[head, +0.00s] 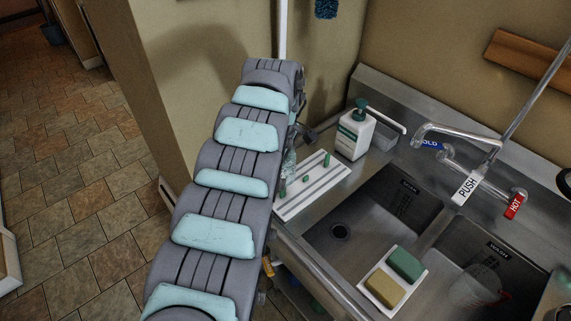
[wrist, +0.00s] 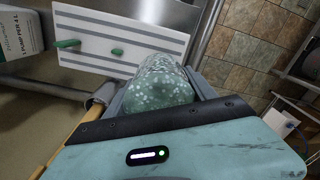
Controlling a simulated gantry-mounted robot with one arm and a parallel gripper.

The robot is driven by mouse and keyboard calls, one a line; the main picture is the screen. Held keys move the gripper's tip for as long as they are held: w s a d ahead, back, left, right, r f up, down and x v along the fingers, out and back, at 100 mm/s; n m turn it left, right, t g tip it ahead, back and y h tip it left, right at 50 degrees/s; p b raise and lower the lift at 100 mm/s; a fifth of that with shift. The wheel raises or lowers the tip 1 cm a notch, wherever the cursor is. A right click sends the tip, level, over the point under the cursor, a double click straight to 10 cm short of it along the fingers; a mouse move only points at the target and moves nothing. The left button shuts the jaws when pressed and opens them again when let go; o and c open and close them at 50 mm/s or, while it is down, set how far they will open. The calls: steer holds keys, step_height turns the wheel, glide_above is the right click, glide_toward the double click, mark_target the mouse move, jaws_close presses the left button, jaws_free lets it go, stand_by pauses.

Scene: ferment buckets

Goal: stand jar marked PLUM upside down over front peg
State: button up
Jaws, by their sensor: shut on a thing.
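My gripper (wrist: 158,92) is shut on a clear, speckled greenish jar (wrist: 165,80), seen between the fingers in the wrist view. In the head view my arm hides most of the gripper, and only a sliver of the jar (head: 289,165) shows beside the arm. No PLUM lettering is readable. The striped white peg board (head: 318,182) lies by the sink with green pegs, one at its near end (head: 283,191). In the wrist view the board (wrist: 140,31) lies beyond the jar, with two bare pegs clearly visible. The jar appears to be apart from them.
A white pump bottle (head: 354,134) stands just behind the board. The sink (head: 340,210) opens to the right, with a tray (head: 371,292) of sponges and a clear jug (head: 475,287). A faucet (head: 450,135) reaches over it. Tiled floor is at left.

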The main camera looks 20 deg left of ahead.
mark_target(283, 197)
steer(key=shift+f+b, duration=1.2)
steer(key=shift+f, duration=3.1)
steer(key=shift+f+b, duration=0.3)
steer(key=shift+f, duration=0.2)
steer(key=o, duration=1.8)
steer(key=shift+o, duration=0.2)
steer(key=shift+r, duration=0.15)
steer(key=shift+r, duration=0.95)
steer(key=shift+r, duration=0.9)
steer(key=shift+r, duration=0.15)
